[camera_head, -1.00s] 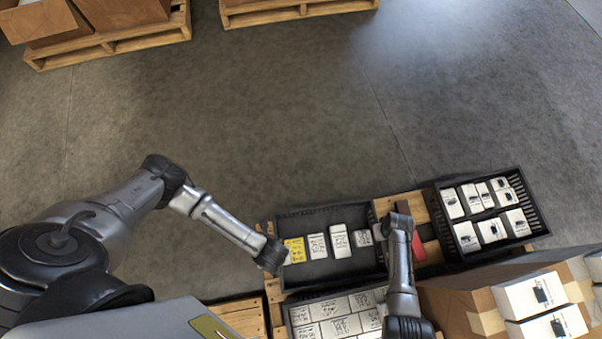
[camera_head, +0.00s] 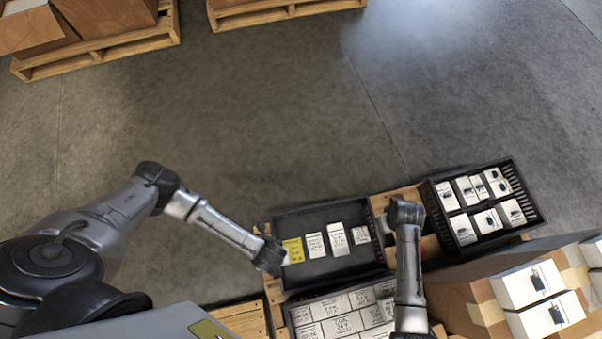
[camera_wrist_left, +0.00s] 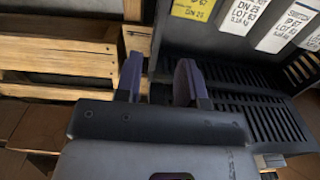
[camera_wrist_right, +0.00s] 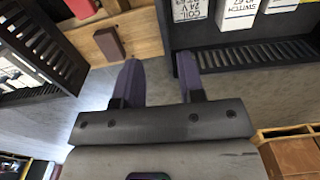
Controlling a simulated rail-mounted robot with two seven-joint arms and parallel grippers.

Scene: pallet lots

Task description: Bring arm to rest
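My left gripper (camera_head: 270,257) hangs at the left edge of the middle black crate (camera_head: 325,270). In the left wrist view its fingers (camera_wrist_left: 159,80) are apart with nothing between them. My right gripper (camera_head: 405,212) is over the wooden strip between the middle crate and the right black crate (camera_head: 462,248). In the right wrist view its fingers (camera_wrist_right: 158,82) are apart and empty. The middle crate holds a yellow-labelled box (camera_head: 293,250) and several white boxes (camera_head: 337,238) in a row.
The right crate holds several white boxes (camera_head: 488,221). A front crate (camera_head: 291,318) is packed with white boxes. A cardboard carton (camera_head: 470,308) with white packages stands at right front. A brown block (camera_wrist_right: 108,43) lies on wood. Loaded pallets (camera_head: 95,50) stand far back; floor between is clear.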

